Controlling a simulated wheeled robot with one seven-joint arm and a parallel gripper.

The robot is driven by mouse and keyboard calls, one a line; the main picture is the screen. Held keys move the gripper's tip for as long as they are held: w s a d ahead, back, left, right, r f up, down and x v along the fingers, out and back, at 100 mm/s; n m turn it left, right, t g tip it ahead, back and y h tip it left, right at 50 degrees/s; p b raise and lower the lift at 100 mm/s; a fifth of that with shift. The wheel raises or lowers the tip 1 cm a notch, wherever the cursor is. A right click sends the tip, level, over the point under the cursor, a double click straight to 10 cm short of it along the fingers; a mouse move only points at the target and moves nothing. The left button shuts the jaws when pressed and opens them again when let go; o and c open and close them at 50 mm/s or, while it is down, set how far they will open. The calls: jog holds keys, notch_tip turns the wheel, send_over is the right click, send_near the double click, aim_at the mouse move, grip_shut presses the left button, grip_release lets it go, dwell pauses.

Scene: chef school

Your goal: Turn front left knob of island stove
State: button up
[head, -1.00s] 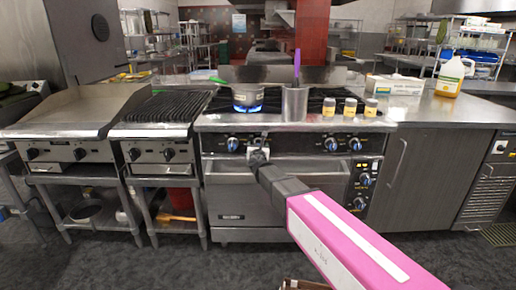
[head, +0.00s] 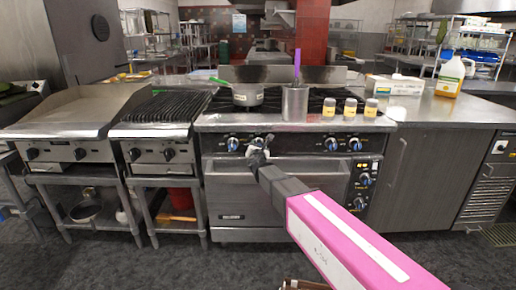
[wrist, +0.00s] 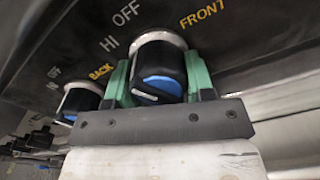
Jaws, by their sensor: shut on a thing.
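The island stove (head: 280,185) has a row of black and blue knobs along its front panel. My gripper (head: 258,150) is at this panel, on the second knob from the left. In the wrist view, my gripper's green fingers (wrist: 158,80) are shut on both sides of the front left knob (wrist: 158,66), marked FRONT. The back knob (wrist: 80,98), marked BACK, is to its left and untouched. The pot (head: 247,95) with a green handle stands on the left of the stovetop, and no flame shows under it. In the head view, my gripper mostly hides the held knob.
A metal canister (head: 295,103) with a purple utensil and several yellow-labelled jars (head: 350,106) stand on the stove's top. A griddle (head: 70,107) and a grill (head: 168,107) adjoin on the left. The oven handle (head: 310,168) runs below the panel.

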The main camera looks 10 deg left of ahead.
jog(key=m, duration=0.4)
jog(key=shift+a+m, duration=0.1)
jog(key=shift+m, duration=0.2)
dwell(0.5)
jog(key=o, duration=0.9)
jog(key=shift+s, duration=0.15)
jog(key=v, duration=1)
jog(key=shift+s, duration=0.3)
